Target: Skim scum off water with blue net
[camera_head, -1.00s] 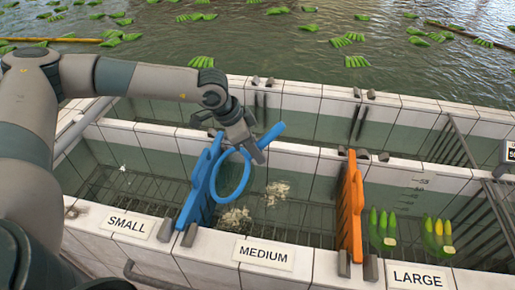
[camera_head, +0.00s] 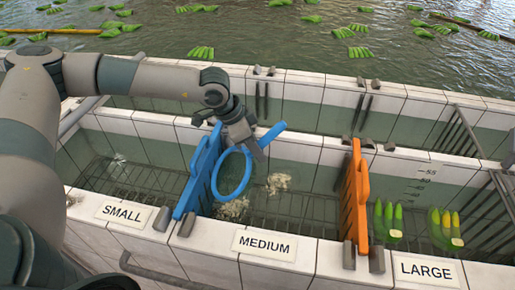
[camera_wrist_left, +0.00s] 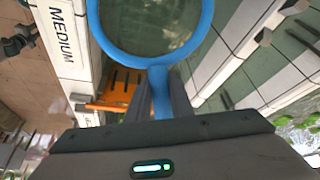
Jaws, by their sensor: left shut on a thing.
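My left gripper (camera_head: 250,140) is shut on the handle of the blue net (camera_head: 232,174). The net's blue ring hangs below the gripper, tilted, over the medium compartment, close beside the blue divider (camera_head: 199,175). The ring also fills the top of the left wrist view (camera_wrist_left: 188,50), with the handle between the fingers (camera_wrist_left: 160,95). Two pale patches of scum float in the medium compartment: one (camera_head: 278,183) right of the ring, one (camera_head: 233,207) below it, partly behind the ring. My right gripper is not in view.
An orange divider (camera_head: 356,200) stands between the medium and large compartments. Green and yellow fruit bunches (camera_head: 388,222) sit in the large one. White tiled walls carry the labels SMALL (camera_head: 125,212), MEDIUM (camera_head: 264,245) and LARGE (camera_head: 426,269). A small whitish speck (camera_head: 119,158) shows in the small compartment.

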